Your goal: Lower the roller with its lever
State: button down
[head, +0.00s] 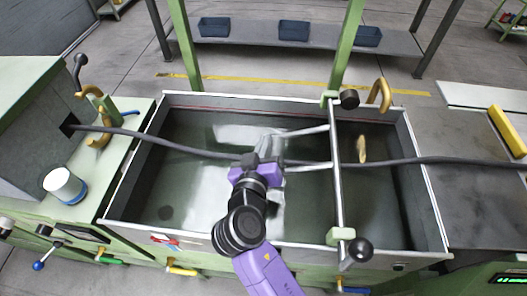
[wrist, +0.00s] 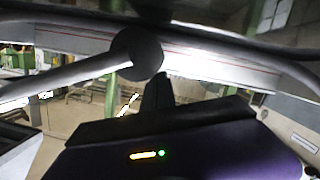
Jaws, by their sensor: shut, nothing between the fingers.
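A metal crossbar (head: 338,190) spans the water trough (head: 120,200) toward its right end. A lever with a black ball knob (head: 359,250) is at its near end. Two pale arms (head: 305,131) reach left from the bar toward the dark strand; the roller itself is hard to make out behind my gripper. My gripper (head: 266,142) is over the middle of the trough, close to the strand and the arm ends, and well left of the lever knob. In the wrist view its fingers (wrist: 157,92) are shut and empty, near a dark round end (wrist: 137,54) on a grey rod.
The dark strand (head: 430,160) runs across the trough from the left machine to the right one. A white-and-blue cup (head: 64,185) stands on the left machine. Blue bins (head: 294,30) sit on a shelf behind.

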jog(key=shift+d+f+b, duration=0.1)
jog(key=shift+f+b, duration=0.2)
jog(key=shift+f, duration=0.25)
jog(key=shift+r, duration=0.1)
notch_tip(320, 180, up, 20)
jog(key=shift+p, duration=0.3)
dwell(0.5)
